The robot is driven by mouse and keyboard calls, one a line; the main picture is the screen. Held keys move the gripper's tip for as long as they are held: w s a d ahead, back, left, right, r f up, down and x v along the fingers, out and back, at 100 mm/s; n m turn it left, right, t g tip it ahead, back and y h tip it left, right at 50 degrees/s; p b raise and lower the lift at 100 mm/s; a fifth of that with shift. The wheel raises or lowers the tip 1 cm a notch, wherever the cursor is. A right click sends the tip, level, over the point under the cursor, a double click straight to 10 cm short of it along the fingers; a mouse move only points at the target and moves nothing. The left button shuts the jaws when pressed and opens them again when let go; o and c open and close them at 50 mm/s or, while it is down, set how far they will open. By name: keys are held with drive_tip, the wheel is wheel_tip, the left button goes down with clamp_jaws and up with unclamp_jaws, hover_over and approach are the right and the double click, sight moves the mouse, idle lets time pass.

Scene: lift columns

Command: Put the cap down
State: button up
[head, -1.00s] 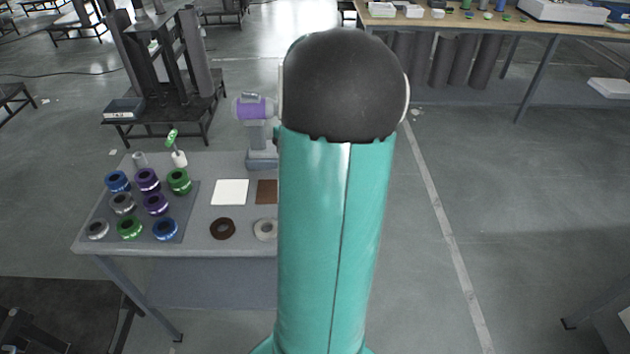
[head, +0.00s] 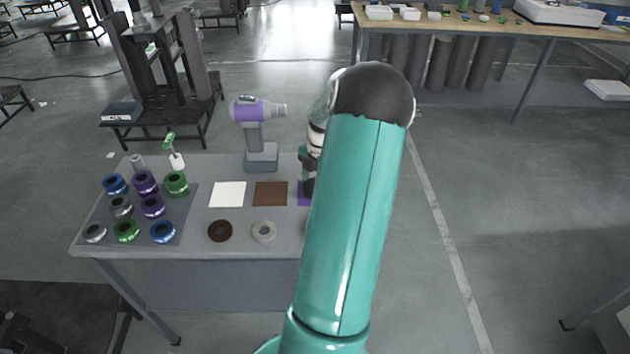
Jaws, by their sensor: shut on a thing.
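My gripper (head: 308,187) shows only in part, as a dark shape at the left edge of my teal arm, low over the right part of the grey table (head: 200,278). It is shut on the cap, but my arm hides the cap and most of the fingers. A purple square (head: 303,195) lies on the table right by the gripper; its right side is hidden. To its left lie a brown square (head: 270,194) and a white square (head: 227,195). Whether the cap touches the table cannot be seen.
Several blue, purple, green and grey rings stand on a dark mat (head: 185,215) at the left. A dark ring (head: 220,231) and a pale ring (head: 264,231) lie near the front edge. A purple and grey device (head: 261,152) stands at the back, beside a green-handled tool (head: 175,152).

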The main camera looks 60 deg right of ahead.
drive_tip(key=o, duration=1.1)
drive_tip(key=r, duration=0.4)
drive_tip(key=d+r, duration=0.1)
drive_tip(key=r, duration=0.7)
drive_tip(key=shift+s+d, duration=0.3)
drive_tip(key=shift+d, duration=0.1)
